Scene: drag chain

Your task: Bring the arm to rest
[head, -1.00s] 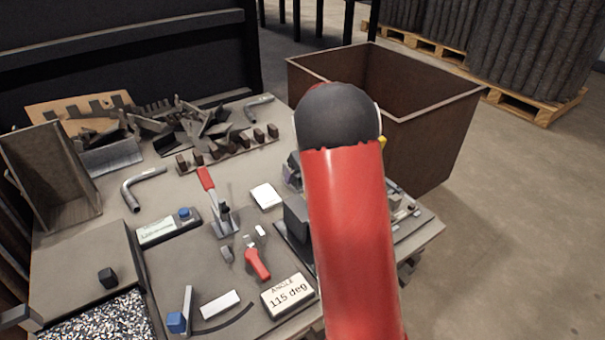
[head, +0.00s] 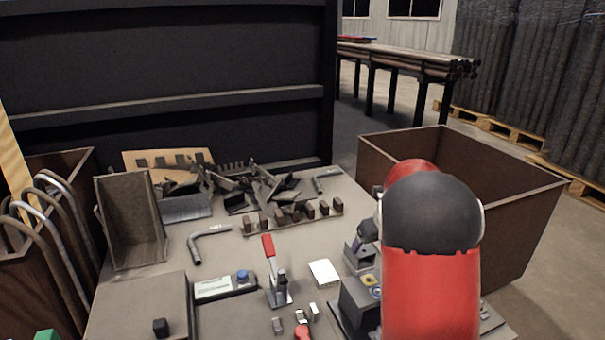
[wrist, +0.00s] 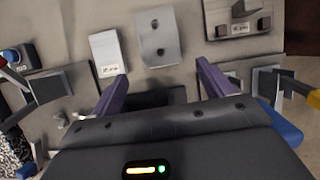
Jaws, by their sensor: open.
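My gripper (wrist: 160,88) shows in the wrist view with its two purple fingers spread apart and nothing between them. A purple finger (head: 367,230) shows just left of the arm, over the fixtures on the bench's right side.
The workbench (head: 225,252) holds a red-handled clamp (head: 270,262), a bent tube (head: 200,242), a box with a blue button (head: 226,286) and a pile of dark metal pieces (head: 260,190). A brown bin (head: 505,225) stands right of the bench. Bent tubes (head: 50,225) stand at far left.

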